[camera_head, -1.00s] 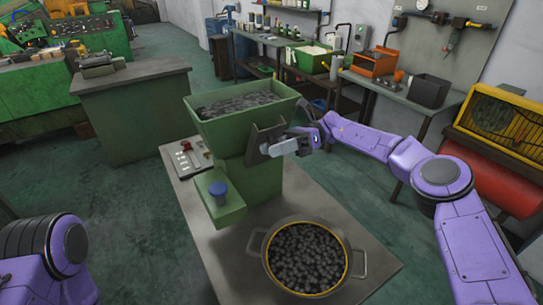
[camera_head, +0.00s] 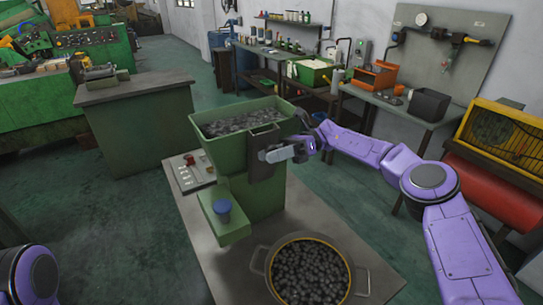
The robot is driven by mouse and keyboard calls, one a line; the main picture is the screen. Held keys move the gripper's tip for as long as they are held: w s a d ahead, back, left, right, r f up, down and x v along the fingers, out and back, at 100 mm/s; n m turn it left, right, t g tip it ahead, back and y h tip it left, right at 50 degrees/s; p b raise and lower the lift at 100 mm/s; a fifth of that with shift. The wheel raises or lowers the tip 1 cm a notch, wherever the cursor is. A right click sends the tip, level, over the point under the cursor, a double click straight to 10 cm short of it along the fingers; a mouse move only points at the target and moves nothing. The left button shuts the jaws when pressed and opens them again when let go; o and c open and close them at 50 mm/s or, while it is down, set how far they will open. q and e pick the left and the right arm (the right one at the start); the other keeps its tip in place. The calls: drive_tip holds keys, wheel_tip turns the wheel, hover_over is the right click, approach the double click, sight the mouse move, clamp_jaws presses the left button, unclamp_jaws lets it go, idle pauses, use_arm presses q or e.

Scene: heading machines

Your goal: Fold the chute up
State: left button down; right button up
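The chute (camera_head: 264,140) is a dark grey plate on the side of a green machine (camera_head: 259,193), just under its green hopper (camera_head: 199,131). It stands nearly upright, with its top edge in front of the hopper wall. My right gripper (camera_head: 270,155) reaches in from the right and lies across the front of the plate, touching it or very close. Its pale fingers look like one block, so I cannot tell whether they are open or shut. My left gripper is out of view; only part of my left arm shows at the lower left.
A two-handled pot (camera_head: 261,262) full of dark pieces stands on the metal table (camera_head: 193,240) below the chute. A blue knob (camera_head: 222,207) and a control panel (camera_head: 187,173) sit on the left. A workbench (camera_head: 400,103) stands behind my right arm.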

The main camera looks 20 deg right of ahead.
drive_tip(key=o, duration=0.3)
drive_tip(key=shift+w+r, duration=0.1)
drive_tip(key=shift+r, duration=0.5)
drive_tip(key=shift+o, duration=0.2)
drive_tip(key=shift+f, duration=0.1)
